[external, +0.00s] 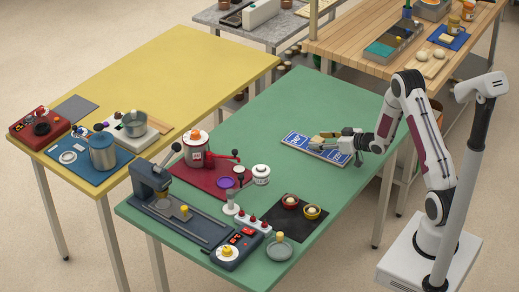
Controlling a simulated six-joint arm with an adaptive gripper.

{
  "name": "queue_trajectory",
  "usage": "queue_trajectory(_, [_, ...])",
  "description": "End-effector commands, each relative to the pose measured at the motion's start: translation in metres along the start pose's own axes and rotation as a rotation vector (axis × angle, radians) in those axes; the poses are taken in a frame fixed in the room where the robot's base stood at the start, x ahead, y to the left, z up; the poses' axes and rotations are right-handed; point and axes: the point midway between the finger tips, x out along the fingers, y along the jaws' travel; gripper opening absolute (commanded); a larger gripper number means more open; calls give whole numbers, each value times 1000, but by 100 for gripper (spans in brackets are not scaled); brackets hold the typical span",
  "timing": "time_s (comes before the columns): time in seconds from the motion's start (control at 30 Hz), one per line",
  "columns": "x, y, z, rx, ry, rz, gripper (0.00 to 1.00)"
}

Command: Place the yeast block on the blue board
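A blue-and-white board (297,139) with lettering lies on the green table near its right edge. A small tan block (317,138), which looks like the yeast block, shows over the board's middle. My gripper (324,146) is low over the board, reaching in from the right with its fingertips at or beside the block. The gripper covers part of the board. The view is too small to tell whether the fingers are closed on the block, or whether the block touches the board.
On the green table, a red mat (193,178) holds a pot (195,149), left of a dark mat (285,216) with two small bowls. A grey press (160,190) and a control box (237,248) stand at the front. The green table's far part is clear.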

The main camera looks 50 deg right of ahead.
Motion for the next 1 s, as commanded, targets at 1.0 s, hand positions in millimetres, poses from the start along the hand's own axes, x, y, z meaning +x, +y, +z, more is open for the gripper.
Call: queue_trajectory(1.0, [-82,1,-3,1,1,3,47])
